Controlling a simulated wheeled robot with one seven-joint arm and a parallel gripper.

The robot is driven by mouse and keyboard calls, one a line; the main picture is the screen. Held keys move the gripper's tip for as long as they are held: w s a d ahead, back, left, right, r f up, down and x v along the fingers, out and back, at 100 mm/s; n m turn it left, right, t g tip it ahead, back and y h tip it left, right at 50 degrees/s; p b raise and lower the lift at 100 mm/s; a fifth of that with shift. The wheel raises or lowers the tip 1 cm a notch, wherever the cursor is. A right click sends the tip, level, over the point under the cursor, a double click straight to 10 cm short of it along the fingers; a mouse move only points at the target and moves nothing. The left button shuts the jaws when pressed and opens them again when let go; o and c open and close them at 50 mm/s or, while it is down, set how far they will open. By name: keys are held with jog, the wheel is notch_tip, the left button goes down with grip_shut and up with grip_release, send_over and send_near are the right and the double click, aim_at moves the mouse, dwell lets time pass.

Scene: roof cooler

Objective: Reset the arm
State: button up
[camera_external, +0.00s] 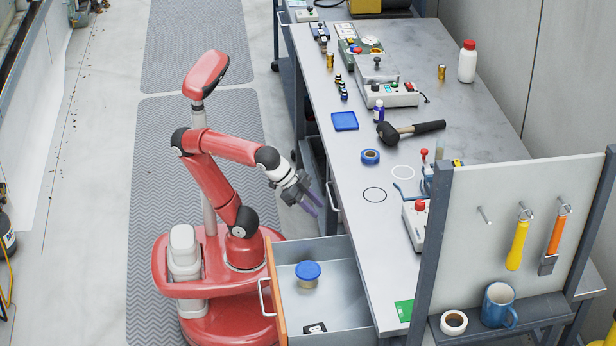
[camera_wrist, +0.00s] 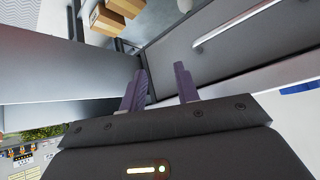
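My gripper (camera_external: 311,201) is at the end of my red arm, beside the front of the workbench (camera_external: 351,195) and above the back of the open drawer (camera_external: 340,268). In the wrist view the two purple fingers (camera_wrist: 160,88) stand apart with nothing between them. The fingers point toward the bench's drawer fronts and a silver handle (camera_wrist: 235,25). The arm is bent at the elbow and reaches to the right.
The open drawer holds a blue-lidded jar (camera_external: 307,272) and a small black-and-white item (camera_external: 315,328). A tool panel (camera_external: 480,205) stands at the right. The floor mat (camera_external: 150,170) at left is clear.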

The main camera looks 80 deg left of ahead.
jog(key=a+f+n+y, duration=0.1)
jog(key=a+f+n, duration=0.1)
jog(key=a+f, duration=0.3)
jog(key=a+f+n+g+y, duration=0.1)
jog(key=a+f, duration=0.3)
jog(key=a, duration=0.6)
jog(key=a+f+n+g+y+p, duration=0.1)
jog(key=a+f+n, duration=0.2)
jog(key=a+f, duration=0.2)
jog(key=a, duration=0.3)
jog(key=shift+w+a+f, duration=0.25)
jog(key=shift+a+f, duration=0.05)
